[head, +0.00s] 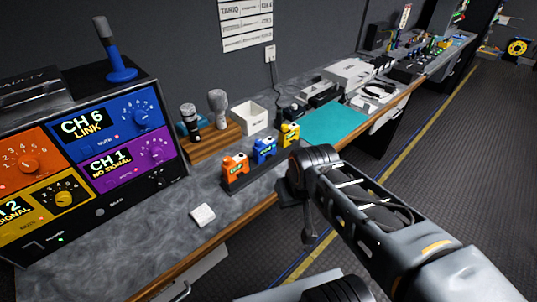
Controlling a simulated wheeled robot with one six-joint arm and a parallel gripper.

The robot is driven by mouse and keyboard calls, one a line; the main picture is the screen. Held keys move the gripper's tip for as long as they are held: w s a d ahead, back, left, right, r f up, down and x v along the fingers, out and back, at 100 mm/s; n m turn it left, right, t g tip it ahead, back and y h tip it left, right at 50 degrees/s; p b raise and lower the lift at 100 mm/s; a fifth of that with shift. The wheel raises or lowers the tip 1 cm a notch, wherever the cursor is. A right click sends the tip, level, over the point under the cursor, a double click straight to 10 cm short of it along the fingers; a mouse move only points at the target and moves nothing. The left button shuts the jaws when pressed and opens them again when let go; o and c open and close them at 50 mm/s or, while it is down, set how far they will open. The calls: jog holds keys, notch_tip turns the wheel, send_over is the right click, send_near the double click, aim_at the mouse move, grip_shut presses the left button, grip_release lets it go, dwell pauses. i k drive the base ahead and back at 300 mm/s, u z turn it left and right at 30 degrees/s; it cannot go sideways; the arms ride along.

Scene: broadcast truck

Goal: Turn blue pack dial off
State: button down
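The blue pack (264,150) stands upright in a dark holder (262,178) on the counter, between an orange pack (235,168) and a yellow pack (289,134). Small knobs show on the pack tops, but the blue pack's dial setting is too small to read. My arm reaches in from the lower right. My gripper (307,236) hangs from the arm's end, to the right of the packs and apart from the blue one. Its fingers are dark and partly hidden by the wrist, so I cannot tell whether they are open or shut.
A receiver rack (101,211) at left has orange, blue, purple and yellow panels; its blue panel reads CH 6 LINK. Microphones (218,108) stand on a wooden block. A white box (248,118), teal mat (334,124) and small white object (202,215) lie around the packs.

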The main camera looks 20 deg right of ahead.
aim_at(257, 143)
jog(key=z, duration=0.05)
jog(key=k, duration=0.45)
jog(key=u, duration=1.1)
jog(key=i, duration=0.7)
jog(key=z, duration=0.95)
